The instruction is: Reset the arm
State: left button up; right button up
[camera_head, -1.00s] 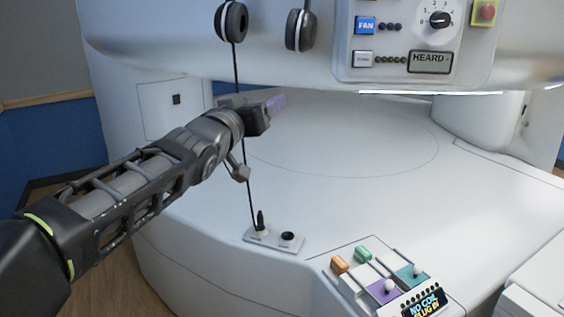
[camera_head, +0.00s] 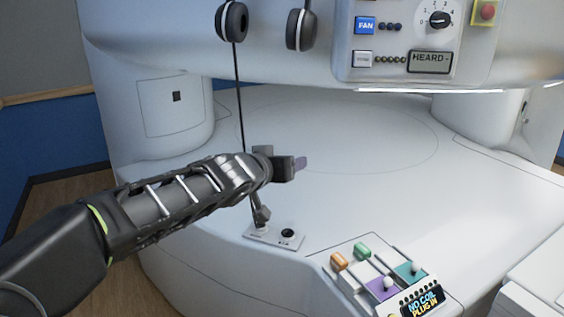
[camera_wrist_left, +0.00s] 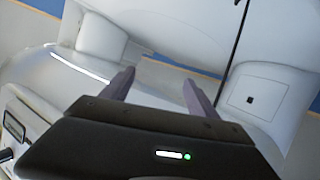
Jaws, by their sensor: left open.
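My left arm (camera_head: 170,208) comes in from the left in the head view, and my left gripper (camera_head: 300,163) is above the white bed surface of the magnet (camera_head: 370,150). In the left wrist view the two fingers of my left gripper (camera_wrist_left: 157,88) stand apart with nothing between them. A black cable (camera_head: 240,105) runs down from the headphones (camera_head: 231,21) and passes behind my left wrist. My right gripper is not in view.
A panel with coloured sliders (camera_head: 383,287) and a "NO COIL PLUG IN" display sits at the front. The upper housing carries a FAN button (camera_head: 364,25), a dial (camera_head: 439,19) and a "HEARD" display (camera_head: 429,62). The bed surface right of my gripper is clear.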

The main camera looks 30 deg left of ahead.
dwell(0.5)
pick_arm(q)
jog(key=s+d+f+m+g+h, duration=0.15)
jog(key=d+f, duration=0.35)
jog(key=f, duration=0.7)
jog(key=s+d+f+g+h, duration=0.15)
jog(key=d+f, duration=0.35)
jog(key=f, duration=0.7)
jog(key=s+d+f+g+h, duration=0.1)
jog(key=s+d+f+g, duration=0.3)
jog(key=f, duration=0.8)
jog(key=s+d+f+g, duration=0.3)
jog(key=s+d+f, duration=0.2)
jog(key=s+f, duration=0.6)
jog(key=s+d+f+g+h, duration=0.1)
jog(key=s+d+f+g, duration=0.2)
jog(key=s+d+f, duration=0.3)
jog(key=s+f, duration=0.5)
jog(key=s, duration=0.3)
jog(key=shift+s+g, duration=0.3)
jog(key=shift+s, duration=0.05)
